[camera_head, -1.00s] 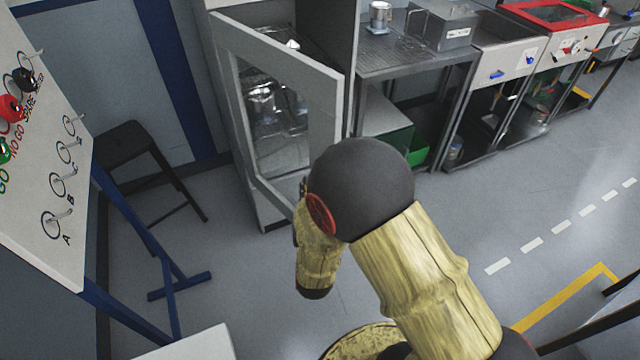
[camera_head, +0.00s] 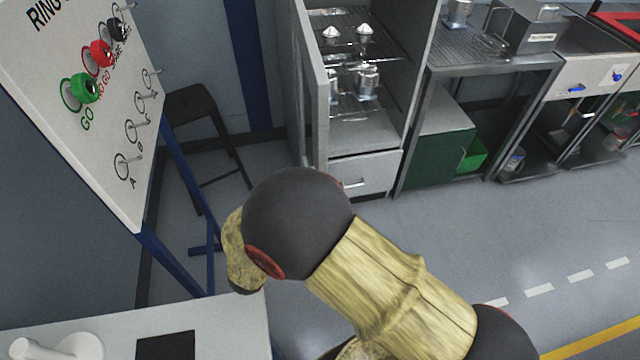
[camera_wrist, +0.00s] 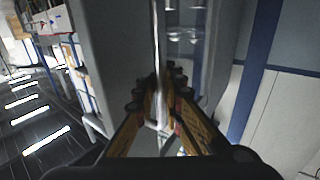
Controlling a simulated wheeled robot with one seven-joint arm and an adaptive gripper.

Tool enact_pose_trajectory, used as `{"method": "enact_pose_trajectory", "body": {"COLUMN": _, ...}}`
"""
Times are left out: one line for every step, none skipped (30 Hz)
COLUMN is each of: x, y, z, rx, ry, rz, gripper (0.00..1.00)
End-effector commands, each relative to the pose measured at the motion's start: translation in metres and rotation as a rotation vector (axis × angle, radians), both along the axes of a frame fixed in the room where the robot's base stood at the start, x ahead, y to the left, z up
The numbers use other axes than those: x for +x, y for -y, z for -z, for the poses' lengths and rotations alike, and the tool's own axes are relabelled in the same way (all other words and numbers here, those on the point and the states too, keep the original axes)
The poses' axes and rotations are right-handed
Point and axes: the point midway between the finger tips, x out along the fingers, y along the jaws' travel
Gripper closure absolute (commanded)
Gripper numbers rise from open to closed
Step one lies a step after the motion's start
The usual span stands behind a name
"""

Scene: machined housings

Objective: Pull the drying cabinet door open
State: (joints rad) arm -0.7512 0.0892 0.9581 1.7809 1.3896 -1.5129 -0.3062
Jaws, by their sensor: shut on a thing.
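The drying cabinet (camera_head: 365,172) stands at the upper middle of the head view. Its door (camera_head: 309,95) stands open on the left, seen nearly edge-on. Inside, metal housings (camera_head: 366,82) sit on wire shelves. In the wrist view my gripper (camera_wrist: 161,82) is shut at a bright upright bar (camera_wrist: 158,35), which looks like the door handle. The fingers cover the exact contact. In the head view my dark round arm joint and arm hide the gripper.
A black stool (camera_head: 190,103) stands left of the door. A ring board (camera_head: 95,110) on blue legs is at far left. A white-topped surface (camera_head: 230,325) lies at lower left. A steel bench (camera_head: 480,65) adjoins the cabinet at right. Open floor (camera_head: 440,230) lies in front.

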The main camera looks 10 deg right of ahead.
Motion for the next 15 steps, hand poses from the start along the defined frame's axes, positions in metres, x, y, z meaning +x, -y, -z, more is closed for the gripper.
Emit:
{"method": "enact_pose_trajectory", "body": {"x": 0.000, "y": -0.010, "z": 0.003, "rx": -0.002, "ry": -0.005, "rz": 0.003, "gripper": 1.00}}
{"method": "enact_pose_trajectory", "body": {"x": 0.002, "y": -0.016, "z": 0.003, "rx": -0.002, "ry": -0.005, "rz": 0.015, "gripper": 1.00}}
{"method": "enact_pose_trajectory", "body": {"x": 0.003, "y": -0.023, "z": 0.004, "rx": -0.002, "ry": -0.005, "rz": 0.030, "gripper": 1.00}}
{"method": "enact_pose_trajectory", "body": {"x": 0.004, "y": -0.027, "z": 0.004, "rx": -0.002, "ry": -0.005, "rz": 0.042, "gripper": 1.00}}
{"method": "enact_pose_trajectory", "body": {"x": 0.005, "y": -0.032, "z": 0.003, "rx": -0.002, "ry": -0.005, "rz": 0.050, "gripper": 1.00}}
{"method": "enact_pose_trajectory", "body": {"x": 0.006, "y": -0.037, "z": 0.003, "rx": -0.002, "ry": -0.005, "rz": 0.064, "gripper": 1.00}}
{"method": "enact_pose_trajectory", "body": {"x": 0.007, "y": -0.041, "z": 0.004, "rx": -0.004, "ry": -0.005, "rz": 0.072, "gripper": 1.00}}
{"method": "enact_pose_trajectory", "body": {"x": 0.008, "y": -0.044, "z": 0.004, "rx": -0.003, "ry": -0.006, "rz": 0.081, "gripper": 1.00}}
{"method": "enact_pose_trajectory", "body": {"x": 0.009, "y": -0.049, "z": 0.003, "rx": -0.002, "ry": -0.005, "rz": 0.090, "gripper": 1.00}}
{"method": "enact_pose_trajectory", "body": {"x": 0.010, "y": -0.052, "z": 0.004, "rx": -0.003, "ry": -0.006, "rz": 0.097, "gripper": 1.00}}
{"method": "enact_pose_trajectory", "body": {"x": 0.010, "y": -0.054, "z": 0.004, "rx": -0.003, "ry": -0.006, "rz": 0.103, "gripper": 1.00}}
{"method": "enact_pose_trajectory", "body": {"x": 0.011, "y": -0.058, "z": 0.003, "rx": -0.003, "ry": -0.006, "rz": 0.110, "gripper": 1.00}}
{"method": "enact_pose_trajectory", "body": {"x": 0.012, "y": -0.060, "z": 0.003, "rx": -0.004, "ry": -0.005, "rz": 0.115, "gripper": 1.00}}
{"method": "enact_pose_trajectory", "body": {"x": 0.012, "y": -0.061, "z": 0.004, "rx": -0.004, "ry": -0.006, "rz": 0.119, "gripper": 1.00}}
{"method": "enact_pose_trajectory", "body": {"x": 0.013, "y": -0.063, "z": 0.003, "rx": -0.003, "ry": -0.006, "rz": 0.125, "gripper": 1.00}}
